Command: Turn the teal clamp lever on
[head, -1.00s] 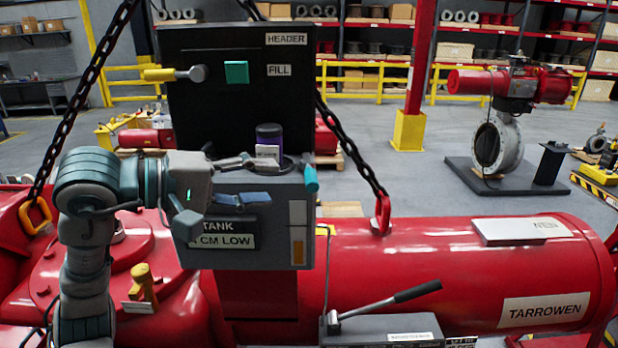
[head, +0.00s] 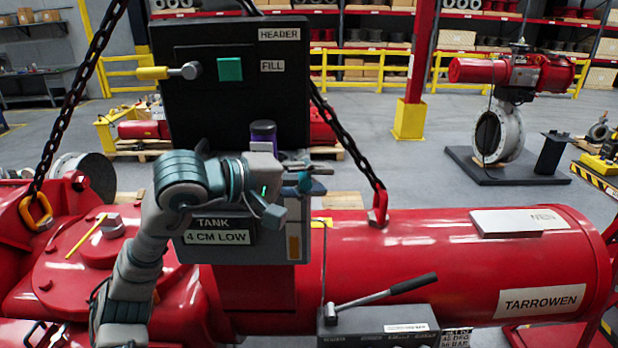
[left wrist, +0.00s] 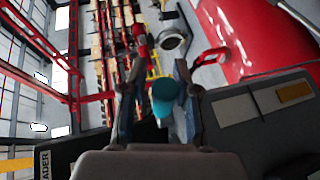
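The teal clamp lever (head: 304,183) is at the right edge of the grey box labelled TANK, mostly hidden behind my left gripper in the head view. In the left wrist view its rounded teal end (left wrist: 165,90) shows between the two fingers. My left gripper (head: 311,180) is open, with its fingers on either side of the lever. In the left wrist view the gripper (left wrist: 158,78) has a gap on the left of the lever; whether the right finger touches it I cannot tell. My right gripper is in no view.
The black panel (head: 220,110) carries a yellow-handled lever (head: 165,72) and a teal square (head: 230,69). A chain (head: 345,140) hangs close on the right. The red cylinder (head: 440,250) and a black-handled lever (head: 385,291) lie front right.

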